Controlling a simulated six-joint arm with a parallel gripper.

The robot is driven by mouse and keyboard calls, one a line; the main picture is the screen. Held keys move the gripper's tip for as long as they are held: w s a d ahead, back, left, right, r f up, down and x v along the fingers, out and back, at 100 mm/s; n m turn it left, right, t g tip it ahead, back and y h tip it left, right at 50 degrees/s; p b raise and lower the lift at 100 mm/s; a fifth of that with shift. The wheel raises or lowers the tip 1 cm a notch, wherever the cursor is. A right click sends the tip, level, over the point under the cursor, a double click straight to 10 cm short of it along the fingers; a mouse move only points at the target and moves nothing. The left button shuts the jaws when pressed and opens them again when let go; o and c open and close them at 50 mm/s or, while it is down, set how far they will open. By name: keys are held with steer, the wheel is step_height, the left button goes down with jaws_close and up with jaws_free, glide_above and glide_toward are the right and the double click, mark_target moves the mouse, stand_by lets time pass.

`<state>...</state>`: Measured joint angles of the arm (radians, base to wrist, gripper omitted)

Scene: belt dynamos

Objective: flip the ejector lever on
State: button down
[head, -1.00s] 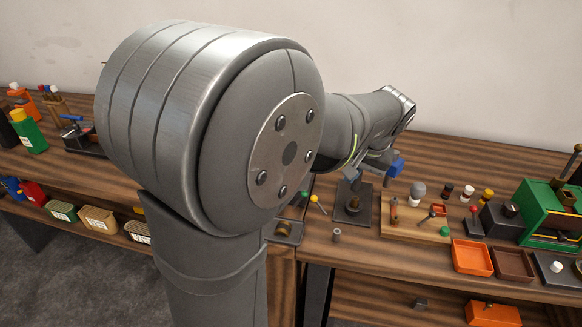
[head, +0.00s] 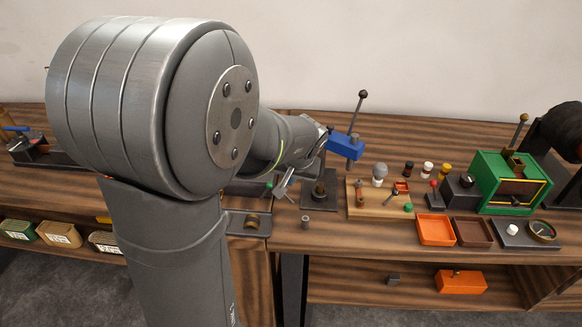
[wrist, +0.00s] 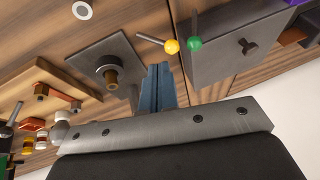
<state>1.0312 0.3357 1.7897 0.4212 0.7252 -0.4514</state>
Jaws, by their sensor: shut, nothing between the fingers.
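No label marks the ejector lever, so I cannot tell which lever it is. In the wrist view, a thin lever with a yellow knob (wrist: 171,46) and one with a green knob (wrist: 194,44) lie side by side. The green knob also shows in the head view (head: 268,184). My gripper (wrist: 156,70) is shut and empty, its blue-grey fingertips just short of the yellow knob in the picture; I cannot tell if they touch. A black-knobbed lever (head: 362,97) stands behind a blue block (head: 345,146).
A grey plate with a brass post (wrist: 108,73) is beside the gripper. A wooden board (head: 360,209), orange tray (head: 436,230), brown tray (head: 473,232) and green machine (head: 497,180) stand to the right.

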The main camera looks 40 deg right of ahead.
steer(key=shift+w+a+f, duration=0.2)
steer(key=shift+w+f, duration=0.15)
steer(key=shift+f, duration=0.15)
steer(key=shift+w+a+f, duration=0.15)
steer(key=shift+w+f, duration=0.2)
steer(key=shift+f, duration=0.15)
steer(key=shift+w+a+f, duration=0.6)
steer(key=shift+w+a, duration=0.05)
steer(key=shift+s, duration=0.1)
